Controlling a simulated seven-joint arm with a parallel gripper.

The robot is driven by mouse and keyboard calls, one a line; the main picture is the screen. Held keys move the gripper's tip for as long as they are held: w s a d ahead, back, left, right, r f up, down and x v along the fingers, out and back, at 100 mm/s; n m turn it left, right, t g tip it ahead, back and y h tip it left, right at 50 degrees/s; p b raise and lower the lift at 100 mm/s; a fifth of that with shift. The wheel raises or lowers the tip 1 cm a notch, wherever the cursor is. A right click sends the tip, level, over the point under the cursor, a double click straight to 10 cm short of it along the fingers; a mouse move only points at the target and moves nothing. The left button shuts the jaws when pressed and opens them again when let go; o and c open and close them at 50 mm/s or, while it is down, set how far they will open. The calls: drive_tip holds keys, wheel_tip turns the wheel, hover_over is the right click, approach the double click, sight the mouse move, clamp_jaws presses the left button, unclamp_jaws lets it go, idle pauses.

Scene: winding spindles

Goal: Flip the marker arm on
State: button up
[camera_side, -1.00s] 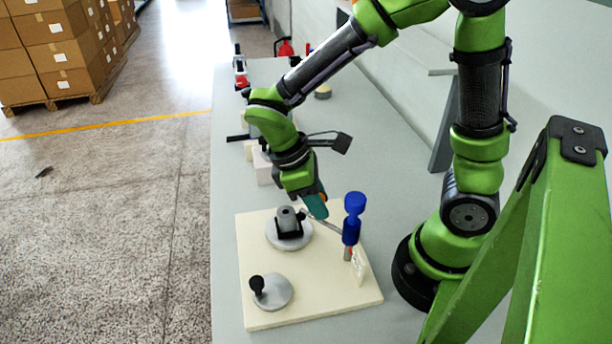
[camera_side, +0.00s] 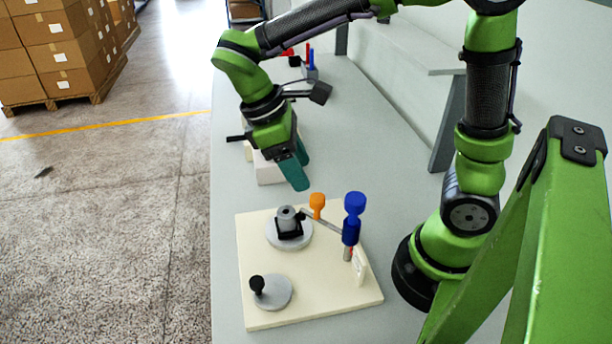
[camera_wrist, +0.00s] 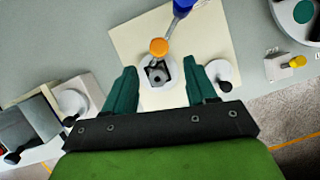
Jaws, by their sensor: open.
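A cream board (camera_side: 325,292) carries a blue post (camera_side: 350,230) with a wide blue top. A thin grey rod (camera_side: 325,222) runs from the post toward a grey spindle (camera_side: 287,220) on a round grey base. An orange knob (camera_side: 317,200) stands just behind the spindle; it also shows in the wrist view (camera_wrist: 159,47). I cannot tell for sure which of these parts is the marker arm. My gripper (camera_side: 303,174) is open and empty, above and behind the board. In the wrist view its teal fingers (camera_wrist: 160,66) stand apart on either side of the spindle.
A second grey disc (camera_side: 274,294) with a black knob is at the board's front left. A white plate (camera_side: 360,268) stands by the post. White blocks (camera_side: 268,168) sit behind the board, near my gripper.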

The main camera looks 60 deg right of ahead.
drive_tip(key=v, duration=0.8)
drive_tip(key=shift+f, duration=0.1)
